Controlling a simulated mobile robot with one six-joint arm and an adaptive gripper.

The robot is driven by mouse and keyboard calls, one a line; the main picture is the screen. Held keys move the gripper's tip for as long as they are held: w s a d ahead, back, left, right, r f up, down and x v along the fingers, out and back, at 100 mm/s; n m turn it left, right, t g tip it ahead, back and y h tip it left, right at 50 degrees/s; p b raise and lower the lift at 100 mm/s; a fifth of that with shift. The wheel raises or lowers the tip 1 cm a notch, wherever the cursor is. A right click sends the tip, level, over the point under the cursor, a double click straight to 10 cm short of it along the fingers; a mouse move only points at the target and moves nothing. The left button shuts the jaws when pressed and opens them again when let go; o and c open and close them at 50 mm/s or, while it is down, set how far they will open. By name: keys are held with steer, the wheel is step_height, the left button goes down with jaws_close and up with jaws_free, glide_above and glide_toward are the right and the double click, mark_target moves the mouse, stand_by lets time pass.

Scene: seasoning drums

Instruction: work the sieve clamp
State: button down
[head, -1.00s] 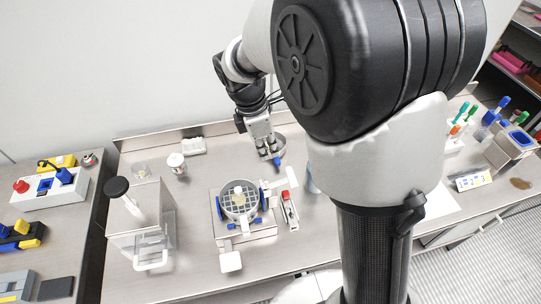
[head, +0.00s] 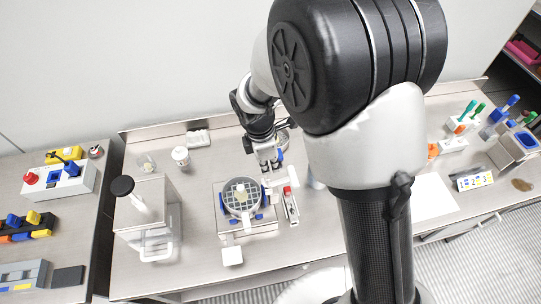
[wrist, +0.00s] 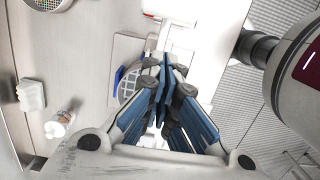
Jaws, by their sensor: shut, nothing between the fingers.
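The round grey sieve (head: 228,206) sits on a metal base plate (head: 262,226), with blue parts at its sides. White clamp parts (head: 268,190) stand at its right side, partly hidden by my gripper. My gripper (head: 274,168) is shut and empty, just behind and right of the sieve. In the wrist view the blue-padded fingers (wrist: 163,66) cover part of the sieve (wrist: 127,88). I cannot tell whether the fingers touch the clamp.
A slim device with a red part (head: 288,191) stands close right of the sieve. A metal stand with a black knob (head: 122,186) is to the left. A white-lidded jar (head: 180,155) stands behind. My arm hides much of the bench's right side.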

mark_target(286, 179)
steer(key=d+f, duration=0.2)
steer(key=f, duration=0.2)
steer(key=shift+w+d+f, duration=0.3)
steer(key=shift+w+d, duration=0.1)
steer(key=shift+w+d+f, duration=0.1)
steer(key=shift+d+f, duration=0.15)
steer(key=shift+d, duration=0.1)
steer(key=shift+w+d+f, duration=0.1)
steer(key=shift+d+f, duration=0.35)
steer(key=shift+d, duration=0.05)
